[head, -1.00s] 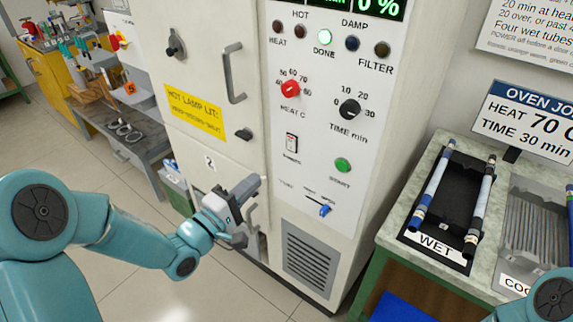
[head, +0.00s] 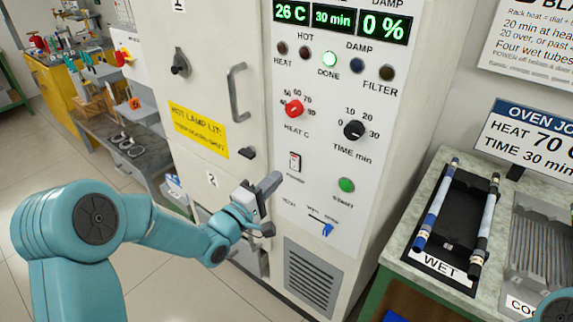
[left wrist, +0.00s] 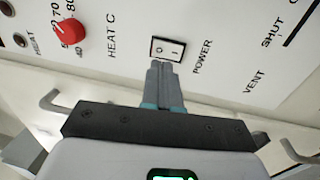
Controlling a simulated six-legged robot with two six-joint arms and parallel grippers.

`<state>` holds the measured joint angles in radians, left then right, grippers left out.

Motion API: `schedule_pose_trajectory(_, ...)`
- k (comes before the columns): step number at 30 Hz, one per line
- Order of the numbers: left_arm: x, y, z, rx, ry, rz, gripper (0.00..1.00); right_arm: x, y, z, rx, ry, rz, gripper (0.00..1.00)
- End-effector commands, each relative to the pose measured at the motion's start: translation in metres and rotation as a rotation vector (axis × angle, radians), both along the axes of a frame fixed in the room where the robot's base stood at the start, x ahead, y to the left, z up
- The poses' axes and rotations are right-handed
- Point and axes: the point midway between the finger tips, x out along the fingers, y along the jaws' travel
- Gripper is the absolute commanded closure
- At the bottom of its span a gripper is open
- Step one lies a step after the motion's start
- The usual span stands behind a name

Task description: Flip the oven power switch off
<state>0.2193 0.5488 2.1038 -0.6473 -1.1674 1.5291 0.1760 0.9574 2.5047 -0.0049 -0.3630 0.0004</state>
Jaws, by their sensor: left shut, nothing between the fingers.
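The oven (head: 225,70) is a tall white cabinet with a control panel. Its power switch (head: 295,161) is a small black-framed white rocker below the heat dial; in the left wrist view the power switch (left wrist: 168,49) shows large, with the word POWER beside it. I cannot tell which side of the rocker is pressed in. My left gripper (head: 276,180) is shut and empty, just below and left of the switch in the head view. In the left wrist view its closed fingertips (left wrist: 160,64) overlap the switch's lower edge; contact is unclear. My right gripper is out of view.
Beside the switch are the red heat dial (head: 294,108), time dial (head: 354,130), green start button (head: 346,185) and blue vent lever (head: 327,229). A door handle (head: 237,92) juts out left. The wet rack (head: 440,262) stands right.

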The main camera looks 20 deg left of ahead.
Motion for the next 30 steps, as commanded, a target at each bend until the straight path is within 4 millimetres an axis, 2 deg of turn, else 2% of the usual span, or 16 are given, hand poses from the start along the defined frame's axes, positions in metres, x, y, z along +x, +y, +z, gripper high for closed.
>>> schedule_pose_trajectory(4,0.027,-0.01,0.006,0.0,-0.001,-0.002,1.0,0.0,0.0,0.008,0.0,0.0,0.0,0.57)
schedule_pose_trajectory(10,0.047,-0.017,0.007,-0.001,0.0,0.0,1.0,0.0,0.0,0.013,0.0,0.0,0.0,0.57)
schedule_pose_trajectory(22,0.052,-0.019,0.007,-0.001,0.0,0.001,1.0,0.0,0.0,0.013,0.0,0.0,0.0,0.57)
schedule_pose_trajectory(26,0.056,-0.02,0.006,0.0,-0.002,0.0,1.0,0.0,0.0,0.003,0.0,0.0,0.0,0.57)
schedule_pose_trajectory(30,0.055,-0.02,0.008,0.0,0.0,0.0,1.0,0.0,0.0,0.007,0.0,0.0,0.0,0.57)
